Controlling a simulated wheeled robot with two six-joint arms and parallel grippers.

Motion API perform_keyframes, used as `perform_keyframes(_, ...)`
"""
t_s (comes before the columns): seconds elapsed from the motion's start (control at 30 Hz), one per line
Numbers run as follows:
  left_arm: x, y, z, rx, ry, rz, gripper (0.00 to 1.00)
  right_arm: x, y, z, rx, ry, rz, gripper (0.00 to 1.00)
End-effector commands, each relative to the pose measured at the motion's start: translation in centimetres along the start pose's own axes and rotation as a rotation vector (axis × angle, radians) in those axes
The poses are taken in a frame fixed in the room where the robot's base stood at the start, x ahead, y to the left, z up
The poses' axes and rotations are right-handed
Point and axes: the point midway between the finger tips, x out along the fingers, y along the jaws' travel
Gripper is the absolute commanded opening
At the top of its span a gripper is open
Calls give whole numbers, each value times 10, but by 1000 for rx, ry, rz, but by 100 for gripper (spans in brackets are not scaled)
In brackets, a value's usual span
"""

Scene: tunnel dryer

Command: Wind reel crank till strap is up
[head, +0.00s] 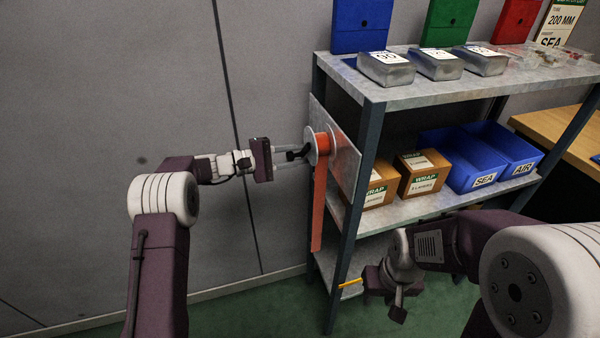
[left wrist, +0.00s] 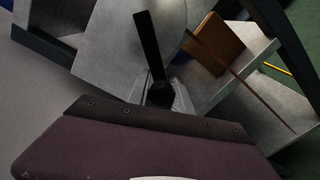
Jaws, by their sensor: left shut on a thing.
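The reel (head: 310,146) is mounted on a grey plate (head: 346,160) at the left end of the shelf rack. An orange-red strap (head: 319,210) hangs from it well down along the rack's side; it shows edge-on as a thin reddish line in the left wrist view (left wrist: 240,78). The black crank (left wrist: 148,45) sits on the reel's near face, with its round knob (left wrist: 160,93) between my left fingers. My left gripper (head: 290,154) is shut on this knob. My right gripper (head: 385,292) is low in front of the rack, away from the reel; its fingers are not clear.
The rack's top shelf (head: 400,97) bears several metal tins. Its middle shelf holds cardboard boxes (head: 422,174) and blue bins (head: 475,168). A rack post (head: 354,205) stands just right of the strap. A wooden table (head: 560,135) is at right. The wall side left of the reel is free.

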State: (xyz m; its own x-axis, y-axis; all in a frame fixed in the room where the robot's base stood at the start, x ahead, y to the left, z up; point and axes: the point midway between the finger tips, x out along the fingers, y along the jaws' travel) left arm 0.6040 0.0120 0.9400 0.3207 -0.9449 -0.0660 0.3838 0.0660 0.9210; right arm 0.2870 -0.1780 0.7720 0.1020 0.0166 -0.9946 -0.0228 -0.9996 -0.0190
Motion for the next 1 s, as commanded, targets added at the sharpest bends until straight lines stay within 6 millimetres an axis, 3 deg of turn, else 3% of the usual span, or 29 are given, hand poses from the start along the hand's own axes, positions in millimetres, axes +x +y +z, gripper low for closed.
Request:
perform_keyframes(0.03, 1, -6, -3, 43, -2, -5, 0, 13, 0, 1, 0, 0, 0, 36)
perform_keyframes(0.1, 1, -2, -4, 96, 1, -3, 0, 21, 0, 2, 0, 0, 0, 36)
perform_keyframes(0.4, 0, 13, -6, 265, 11, 2, 0, 43, 1, 4, 0, 0, 0, 36)
perform_keyframes(1.0, -1, 21, -5, 345, 16, 4, 0, 51, 1, 5, 0, 0, 0, 36)
